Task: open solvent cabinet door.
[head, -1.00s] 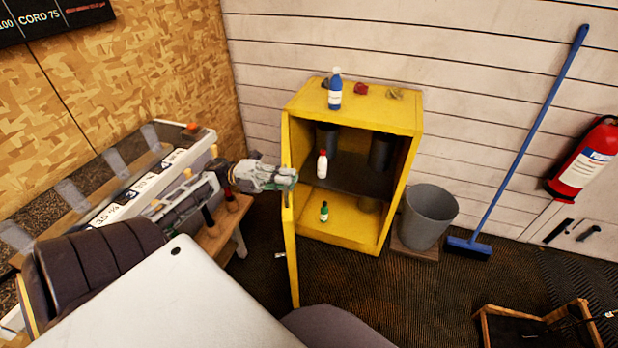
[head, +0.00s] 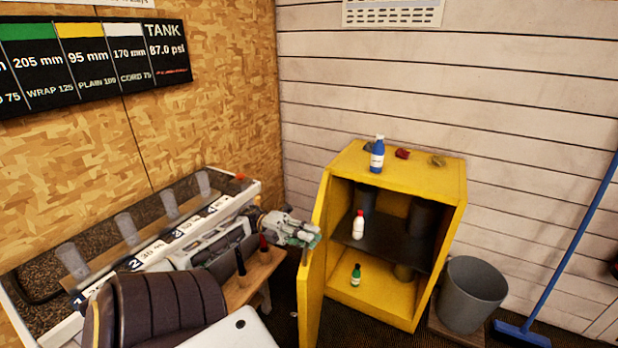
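The yellow solvent cabinet (head: 452,200) stands against the white plank wall. Its door (head: 313,270) is swung open on the left side, edge toward me, and the inside shows. My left gripper (head: 314,238) is at the door's upper part, overlapping its edge in the picture; whether it touches the door or how its fingers are set is too small to tell. Inside, a white bottle with a red cap (head: 358,228) stands on the dark shelf (head: 385,244), and a small green bottle (head: 355,275) stands on the cabinet floor. My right gripper is not in view.
A blue bottle (head: 377,157) and small lumps, one red (head: 402,153), sit on the cabinet top. A grey bucket (head: 472,295) and a blue broom (head: 575,250) stand to the right. A workbench with labelled bins (head: 150,245) fills the left.

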